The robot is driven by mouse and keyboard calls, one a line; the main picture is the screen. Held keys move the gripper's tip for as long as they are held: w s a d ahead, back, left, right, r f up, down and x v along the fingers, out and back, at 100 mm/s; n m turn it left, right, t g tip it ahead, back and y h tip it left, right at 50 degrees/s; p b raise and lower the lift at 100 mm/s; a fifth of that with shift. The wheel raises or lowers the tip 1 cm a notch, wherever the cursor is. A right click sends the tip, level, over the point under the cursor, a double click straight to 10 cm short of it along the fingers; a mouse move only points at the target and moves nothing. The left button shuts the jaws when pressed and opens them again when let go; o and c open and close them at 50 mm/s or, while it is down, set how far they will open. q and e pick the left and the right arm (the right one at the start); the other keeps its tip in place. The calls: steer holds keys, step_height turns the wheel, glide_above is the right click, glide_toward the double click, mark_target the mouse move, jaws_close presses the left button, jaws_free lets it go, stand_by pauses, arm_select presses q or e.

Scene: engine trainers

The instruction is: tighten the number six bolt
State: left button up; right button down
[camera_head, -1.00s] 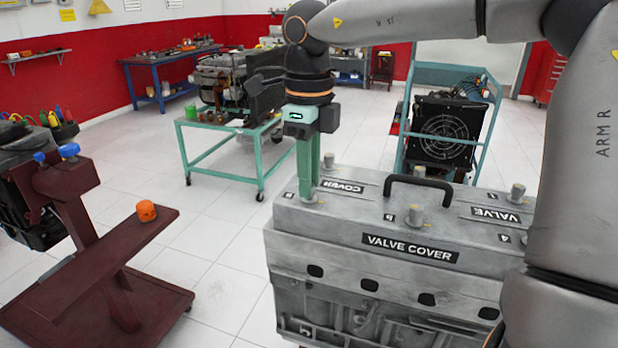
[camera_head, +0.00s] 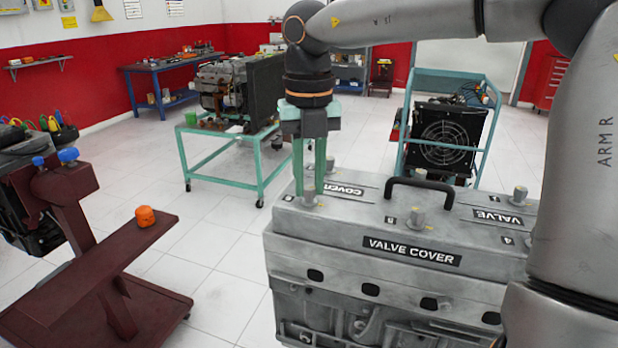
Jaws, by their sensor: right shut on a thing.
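The grey engine block with its valve cover (camera_head: 345,223) stands at the lower right. Several bolts stick up from the cover. My right gripper (camera_head: 309,186) points straight down at the cover's left end, its green fingers either side of the front-left bolt (camera_head: 309,199), shut on it. Another bolt (camera_head: 330,164) shows just behind the fingers. A middle bolt (camera_head: 415,217) and a far right bolt (camera_head: 519,195) stand free. My left gripper is not in view.
A black handle (camera_head: 420,183) arches over the cover. A maroon stand (camera_head: 110,255) with an orange cap (camera_head: 145,216) is at the left. A green table (camera_head: 222,135) with an engine and a teal frame with a radiator (camera_head: 447,135) stand behind. Floor between is clear.

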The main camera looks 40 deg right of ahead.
mark_target(309, 188)
steer(key=m, duration=0.6)
steer(key=shift+m, duration=0.3)
stand_by(0.4)
steer(key=c, duration=0.7)
jaws_free()
steer(key=shift+c, duration=0.2)
steer(key=shift+r, duration=0.1)
step_height(309, 188, up, 12)
steer(key=p, duration=0.1)
steer(key=shift+r+p, duration=0.2)
steer(key=shift+p, duration=0.15)
